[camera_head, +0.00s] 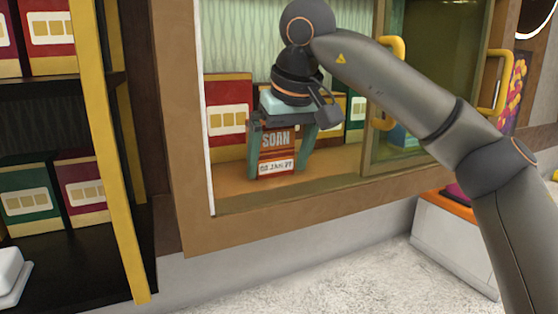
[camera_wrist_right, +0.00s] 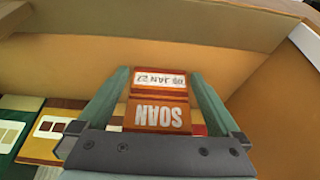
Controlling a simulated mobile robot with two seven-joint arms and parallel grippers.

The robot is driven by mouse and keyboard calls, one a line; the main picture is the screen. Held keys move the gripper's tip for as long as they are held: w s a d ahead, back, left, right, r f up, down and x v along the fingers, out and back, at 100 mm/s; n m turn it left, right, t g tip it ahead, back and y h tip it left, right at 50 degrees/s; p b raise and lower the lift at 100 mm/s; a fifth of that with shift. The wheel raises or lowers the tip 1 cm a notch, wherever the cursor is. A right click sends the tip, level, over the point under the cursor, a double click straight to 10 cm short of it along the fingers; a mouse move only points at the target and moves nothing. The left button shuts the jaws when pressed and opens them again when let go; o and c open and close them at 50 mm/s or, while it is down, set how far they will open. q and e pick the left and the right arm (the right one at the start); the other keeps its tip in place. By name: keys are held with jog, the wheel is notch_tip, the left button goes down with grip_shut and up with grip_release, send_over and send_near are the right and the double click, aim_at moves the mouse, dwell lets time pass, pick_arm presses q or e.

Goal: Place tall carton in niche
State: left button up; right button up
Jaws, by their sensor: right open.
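An orange-brown carton (camera_head: 276,139) marked "SOAN", with a white date label, stands upright on the floor of the wood-framed niche (camera_head: 225,189), near its front. My right gripper (camera_head: 278,172) reaches down over it from above, one finger on each side. In the right wrist view the carton (camera_wrist_right: 157,116) sits between the fingers of the open gripper (camera_wrist_right: 158,76), with a gap showing at each side. The gripper body hides the carton's top in the head view. My left gripper is not in view.
Red boxes (camera_head: 229,112) and a green box (camera_head: 357,112) stand behind in the niche. A glass door panel (camera_head: 425,75) with yellow handles (camera_head: 391,50) covers its right side. A dark shelf (camera_head: 75,245) with boxes and a yellow post (camera_head: 112,160) is at left.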

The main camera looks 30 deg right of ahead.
jog(key=v, duration=1.2)
jog(key=shift+a, duration=0.1)
